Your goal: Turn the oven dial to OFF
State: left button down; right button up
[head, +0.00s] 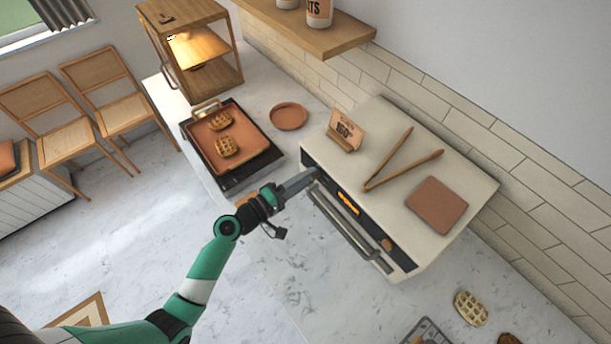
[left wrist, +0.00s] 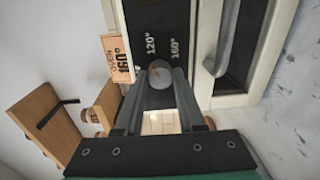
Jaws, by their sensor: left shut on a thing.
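The cream oven (head: 395,150) stands on the counter against the tiled wall, with a dark front control panel (head: 368,223). My left gripper (head: 311,175) reaches the left end of that panel, at the front. In the left wrist view its two fingers (left wrist: 159,73) are shut on a round grey dial (left wrist: 158,74), one on each side. The marks 120° and 160° show on the panel beside the dial. An OFF mark is not visible, and the dial's pointer is too small to read surely. In the head view the gripper hides the dial. My right gripper is not in view.
A sign reading 160° (head: 347,129), tongs (head: 400,160) and a brown square board (head: 437,205) are on the oven top. The oven's handle bar (head: 347,229) runs along its front. A griddle (head: 257,161) with waffles and a plate (head: 289,117) stand left of it.

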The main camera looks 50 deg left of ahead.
pick_arm(q)
jog(key=shift+n+h+p, duration=0.3)
jog(key=shift+n+p, duration=1.2)
jog(key=shift+n, duration=3.8)
jog(key=c, duration=0.5)
grip_release()
jog(key=shift+s+a, duration=0.1)
jog(key=s, duration=0.7)
jog(key=s+a, duration=0.1)
jog(key=s, duration=0.3)
jog(key=shift+s+a+r, duration=0.1)
jog(key=shift+s, duration=0.1)
